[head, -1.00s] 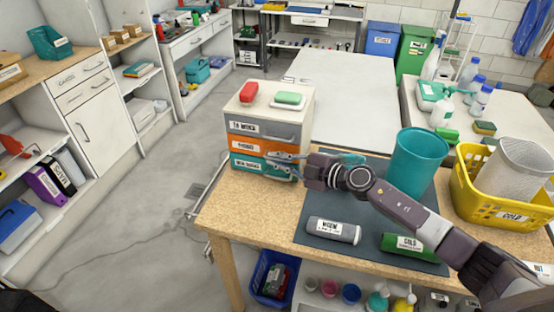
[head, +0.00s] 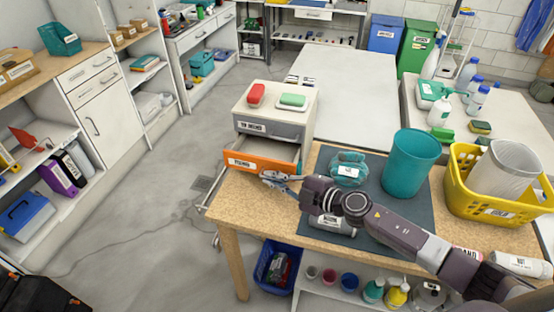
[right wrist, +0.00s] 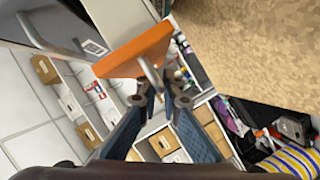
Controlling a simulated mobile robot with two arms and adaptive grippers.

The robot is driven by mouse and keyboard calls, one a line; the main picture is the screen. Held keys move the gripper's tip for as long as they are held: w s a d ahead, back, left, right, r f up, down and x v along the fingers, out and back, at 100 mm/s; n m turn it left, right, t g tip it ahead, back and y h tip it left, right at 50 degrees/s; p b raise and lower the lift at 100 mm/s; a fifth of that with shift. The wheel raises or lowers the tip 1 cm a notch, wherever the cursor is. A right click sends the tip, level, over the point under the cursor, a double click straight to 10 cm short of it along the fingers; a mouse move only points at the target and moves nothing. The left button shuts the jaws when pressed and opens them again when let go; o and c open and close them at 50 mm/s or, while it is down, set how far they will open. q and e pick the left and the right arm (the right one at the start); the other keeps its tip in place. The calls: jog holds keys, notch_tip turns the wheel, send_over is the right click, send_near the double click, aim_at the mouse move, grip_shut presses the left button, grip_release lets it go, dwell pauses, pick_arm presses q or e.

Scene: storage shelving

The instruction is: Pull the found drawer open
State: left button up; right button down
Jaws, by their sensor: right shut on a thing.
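A small drawer unit (head: 308,105) stands on the left part of the wooden table. Its orange drawer (head: 258,163) is pulled out towards me, and part of its pale inside shows from above. The grey drawer (head: 268,128) above it is closed. The bottom teal drawer is hidden behind the orange one. My right gripper (head: 266,179) is at the orange drawer's front and shut on its handle. In the right wrist view the fingers (right wrist: 155,95) meet at the handle bar, below the orange front (right wrist: 138,52). My left gripper is not in view.
A red item (head: 256,95) and a green-and-white item (head: 292,101) lie on the unit's top. A teal cup (head: 412,160), a teal wrapped item (head: 348,170) and a yellow basket (head: 492,205) stand to the right. A blue bin (head: 262,278) is below the table's front edge.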

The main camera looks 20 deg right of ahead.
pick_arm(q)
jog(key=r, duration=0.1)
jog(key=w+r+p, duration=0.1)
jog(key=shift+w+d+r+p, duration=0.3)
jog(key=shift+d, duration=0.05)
pick_arm(e)
jog(key=s+a, duration=0.2)
jog(key=s, duration=0.1)
jog(key=shift+s+a, duration=0.25)
jog(key=c, duration=2.4)
grip_release()
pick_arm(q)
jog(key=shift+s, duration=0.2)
